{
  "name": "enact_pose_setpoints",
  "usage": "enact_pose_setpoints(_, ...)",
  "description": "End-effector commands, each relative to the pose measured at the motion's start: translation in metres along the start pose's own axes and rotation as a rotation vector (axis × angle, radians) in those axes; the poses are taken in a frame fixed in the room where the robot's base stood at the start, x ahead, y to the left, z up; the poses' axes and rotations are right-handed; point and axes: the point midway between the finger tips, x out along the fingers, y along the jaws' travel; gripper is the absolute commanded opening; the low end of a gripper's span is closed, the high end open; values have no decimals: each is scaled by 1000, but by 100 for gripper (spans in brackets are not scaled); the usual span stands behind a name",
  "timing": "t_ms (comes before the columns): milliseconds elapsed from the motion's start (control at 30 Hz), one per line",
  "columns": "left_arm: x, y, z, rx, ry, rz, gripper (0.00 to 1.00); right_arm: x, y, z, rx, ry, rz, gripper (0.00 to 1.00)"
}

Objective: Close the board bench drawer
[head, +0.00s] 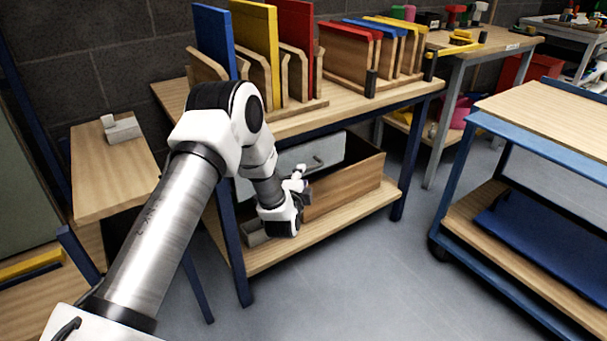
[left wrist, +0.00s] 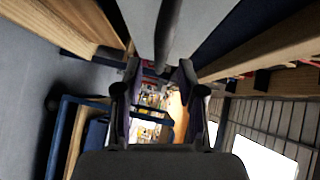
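The board bench (head: 290,122) stands in the middle of the head view. Its pale grey drawer front (head: 325,149) shows under the top, partly hidden by my left arm. A small dark handle (head: 318,160) is on it. I cannot tell how far out the drawer is. My left gripper (head: 300,181) is in front of the grey panel, left of and below the handle. In the left wrist view the gripper (left wrist: 160,80) has its fingers apart. A dark bar (left wrist: 166,35), seemingly the handle, runs down a grey panel in line with the gap. Contact cannot be told. My right gripper is out of view.
A wooden box side (head: 350,187) stands above the bench's lower shelf (head: 330,222), right of the gripper. Coloured panels (head: 255,45) stand in racks on top. A blue-framed cart (head: 470,125) is at the right. The floor (head: 350,290) between is clear.

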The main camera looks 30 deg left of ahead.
Motion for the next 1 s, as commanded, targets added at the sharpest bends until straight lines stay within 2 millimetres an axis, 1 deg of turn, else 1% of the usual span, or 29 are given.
enact_pose_setpoints(33, 11, 3, 1, 0, 0, -3, 39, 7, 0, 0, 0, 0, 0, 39)
enact_pose_setpoints(100, 24, 3, 1, 0, 0, -3, 39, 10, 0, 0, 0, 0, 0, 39)
enact_pose_setpoints(200, 37, 2, 1, 0, 0, -1, 39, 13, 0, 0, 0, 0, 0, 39)
enact_pose_setpoints(300, 42, 1, 0, 0, 0, -1, 39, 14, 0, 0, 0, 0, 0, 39)
enact_pose_setpoints(500, 43, 0, 0, 0, 0, 1, 39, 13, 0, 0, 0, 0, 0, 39)
enact_pose_setpoints(567, 43, 0, 0, 0, 0, 1, 18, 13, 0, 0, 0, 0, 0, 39)
enact_pose_setpoints(600, 43, 0, 0, 0, 0, 1, 4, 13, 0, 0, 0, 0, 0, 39)
enact_pose_setpoints(633, 43, 0, 0, 0, 0, 0, 0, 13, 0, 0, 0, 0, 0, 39)
enact_pose_setpoints(867, 44, 0, 2, 0, 0, 0, 0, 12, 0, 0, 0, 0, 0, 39)
enact_pose_setpoints(1000, 59, -6, 16, -2, -2, -1, 0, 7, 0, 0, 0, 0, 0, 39)
